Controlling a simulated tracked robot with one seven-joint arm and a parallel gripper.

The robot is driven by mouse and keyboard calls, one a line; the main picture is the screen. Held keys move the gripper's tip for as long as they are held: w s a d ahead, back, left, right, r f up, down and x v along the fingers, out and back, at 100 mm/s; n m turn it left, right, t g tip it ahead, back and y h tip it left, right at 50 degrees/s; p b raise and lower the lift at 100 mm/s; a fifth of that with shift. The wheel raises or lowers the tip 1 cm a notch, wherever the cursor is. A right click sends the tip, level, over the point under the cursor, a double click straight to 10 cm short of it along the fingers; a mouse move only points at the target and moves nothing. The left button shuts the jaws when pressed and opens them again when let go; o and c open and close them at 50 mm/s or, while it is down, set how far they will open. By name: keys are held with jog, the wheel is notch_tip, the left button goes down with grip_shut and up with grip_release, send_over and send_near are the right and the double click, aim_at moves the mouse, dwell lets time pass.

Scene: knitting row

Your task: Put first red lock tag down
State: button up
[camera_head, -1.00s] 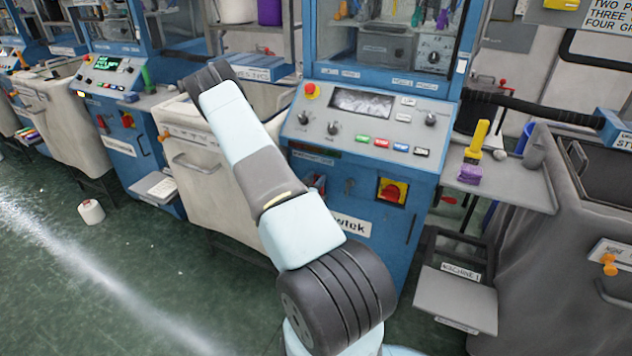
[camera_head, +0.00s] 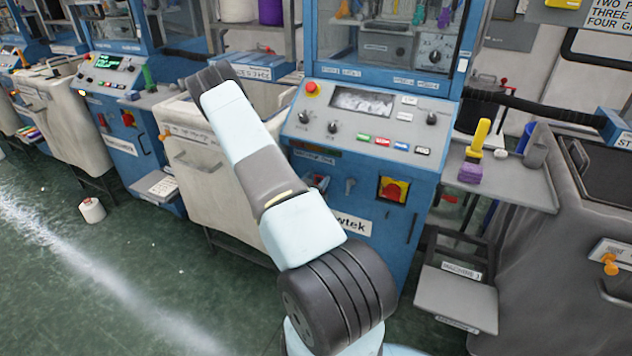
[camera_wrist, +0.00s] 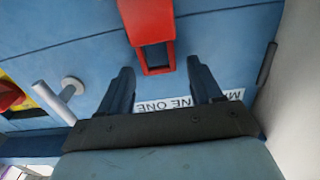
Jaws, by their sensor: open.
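My gripper (camera_wrist: 160,66) is open in the wrist view, its two dark fingers apart and pointing at the blue machine front. A red piece, apparently the red lock tag (camera_wrist: 148,22), shows at the top of that view. Its lower end, a small red frame, lies between or just beyond the fingertips; I see gaps on both sides. Whether it hangs on the panel or rests on something is unclear. In the head view, a small patch of red and grey shows beside my arm at the panel, too small to make out. My arm hides most of my gripper there.
A grey peg (camera_wrist: 72,88) sticks out of the panel, also seen in the head view (camera_head: 350,186). A red-yellow switch (camera_head: 393,190) is to its right. A cream bin (camera_head: 200,165) stands left, a grey shelf (camera_head: 520,180) right. The green floor (camera_head: 110,270) at left is mostly clear.

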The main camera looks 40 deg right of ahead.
jog(key=v, duration=1.2)
jog(key=w+a+r+y, duration=0.8)
jog(key=w+a+r, duration=0.1)
jog(key=w+r, duration=0.15)
jog(key=s+a+r+n+t+y, duration=0.15)
jog(key=a+r+n+y, duration=0.35)
jog(key=a+r, duration=0.8)
jog(key=s+a+r+n+y, duration=0.2)
jog(key=s+a+r, duration=0.1)
jog(key=s+r, duration=0.35)
jog(key=s+a+r+n+y, duration=0.25)
jog(key=s+r, duration=0.25)
jog(key=r, duration=0.3)
jog(key=s+r+n+g, duration=0.1)
jog(key=s+r+n, duration=0.1)
jog(key=s, duration=0.7)
jog(key=s+a+r+n+g, duration=0.1)
jog(key=s+r+n+g, duration=0.1)
jog(key=s, duration=0.7)
jog(key=shift+s+a+r+h, duration=0.2)
jog(key=shift+s+r+h, duration=0.25)
jog(key=shift+r, duration=0.4)
jog(key=shift+o, duration=0.2)
